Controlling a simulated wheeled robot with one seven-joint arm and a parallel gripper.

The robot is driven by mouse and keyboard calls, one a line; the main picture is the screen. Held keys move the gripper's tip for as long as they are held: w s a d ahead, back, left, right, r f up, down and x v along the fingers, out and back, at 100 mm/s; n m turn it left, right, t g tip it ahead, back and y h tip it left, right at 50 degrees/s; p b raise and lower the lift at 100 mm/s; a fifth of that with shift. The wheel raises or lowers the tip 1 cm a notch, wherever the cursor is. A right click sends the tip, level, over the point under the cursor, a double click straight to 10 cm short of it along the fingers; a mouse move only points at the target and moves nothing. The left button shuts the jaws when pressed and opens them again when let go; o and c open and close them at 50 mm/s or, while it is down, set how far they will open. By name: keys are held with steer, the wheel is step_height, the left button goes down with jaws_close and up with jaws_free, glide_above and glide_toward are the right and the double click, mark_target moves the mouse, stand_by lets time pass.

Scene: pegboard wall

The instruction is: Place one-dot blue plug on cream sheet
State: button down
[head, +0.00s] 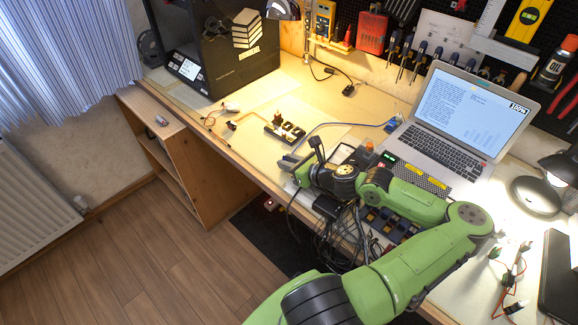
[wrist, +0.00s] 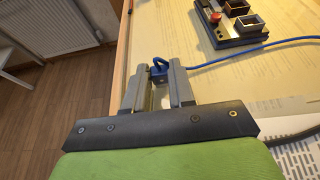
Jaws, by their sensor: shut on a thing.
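My gripper (wrist: 161,82) is shut on a blue plug (wrist: 158,71), which shows between the fingertips in the wrist view with a loop on top. A blue cable (wrist: 235,56) runs from near the plug to the right. In the head view my gripper (head: 289,161) is at the bench's front edge, and the held plug is too small to make out. Another blue plug (head: 391,124) lies by the laptop, at the cable's far end. I cannot read dots on either plug. A pale cream sheet (head: 327,131) appears to lie on the bench beyond my gripper; its edges are faint.
A dark socket block (head: 284,129) stands on the bench beyond my gripper. An open laptop (head: 445,125) is to the right. A black printer-like box (head: 225,55) stands at the back left. Loose dark cables hang by my arm. A wooden shelf unit (head: 175,160) is left.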

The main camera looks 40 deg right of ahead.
steer(key=c, duration=1)
jaws_free()
steer(key=shift+o, duration=0.2)
steer(key=shift+r, duration=0.1)
